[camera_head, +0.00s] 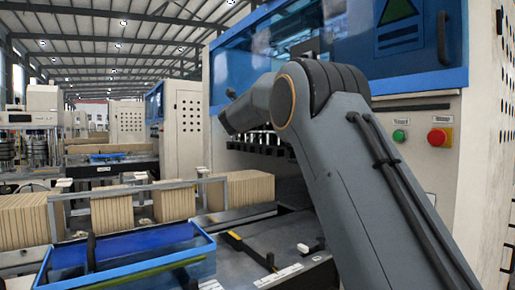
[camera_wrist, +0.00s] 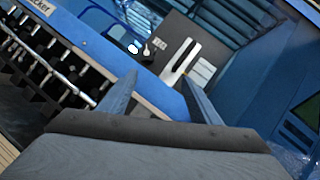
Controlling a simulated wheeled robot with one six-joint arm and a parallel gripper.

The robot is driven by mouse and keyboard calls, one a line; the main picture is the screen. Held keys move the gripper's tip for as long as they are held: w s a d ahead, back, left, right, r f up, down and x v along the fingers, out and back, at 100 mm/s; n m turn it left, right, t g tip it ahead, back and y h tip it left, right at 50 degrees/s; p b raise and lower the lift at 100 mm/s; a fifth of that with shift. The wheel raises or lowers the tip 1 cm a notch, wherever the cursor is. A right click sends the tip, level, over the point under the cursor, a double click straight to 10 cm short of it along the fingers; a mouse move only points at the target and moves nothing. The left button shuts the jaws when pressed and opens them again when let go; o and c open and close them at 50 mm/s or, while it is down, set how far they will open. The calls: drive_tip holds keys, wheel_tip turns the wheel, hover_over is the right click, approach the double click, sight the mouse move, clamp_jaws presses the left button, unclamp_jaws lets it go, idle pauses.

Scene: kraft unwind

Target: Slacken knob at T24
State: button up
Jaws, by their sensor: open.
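My gripper (camera_wrist: 160,88) shows in the wrist view with its two grey fingers spread apart and nothing between them. Beyond the fingertips is a dark panel (camera_wrist: 172,40) with small white round parts (camera_wrist: 135,47) and a pale slotted plate (camera_wrist: 181,62). I cannot tell which part, if any, is the knob at T24, and no T24 marking is readable. A row of shiny metal rods (camera_wrist: 62,75) lies left of the fingers, beside a blue beam (camera_wrist: 88,40) with a partly readable label. In the head view my arm reaches toward the blue-fronted machine, and the gripper's fingers cannot be made out.
The machine's blue window frame (camera_head: 415,84) overhangs at right, above a green button (camera_head: 399,136) and a red button (camera_head: 438,137). A blue open tray (camera_head: 130,262) stands at front left. Stacks of brown boards (camera_head: 112,212) line the rail behind it.

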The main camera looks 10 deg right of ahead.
drive_tip(key=a+f+n+t+y, duration=0.1)
drive_tip(key=a+f+n+y, duration=0.2)
drive_tip(key=f+n+y, duration=0.3)
drive_tip(key=a+f+n+t+y, duration=0.1)
drive_tip(key=a+f+n+y, duration=0.3)
drive_tip(key=f+n, duration=0.9)
drive_tip(key=n+y, duration=0.1)
drive_tip(key=y, duration=0.2)
drive_tip(key=shift+s+a+f, duration=0.15)
drive_tip(key=shift+a+f, duration=0.1)
drive_tip(key=shift+f, duration=0.05)
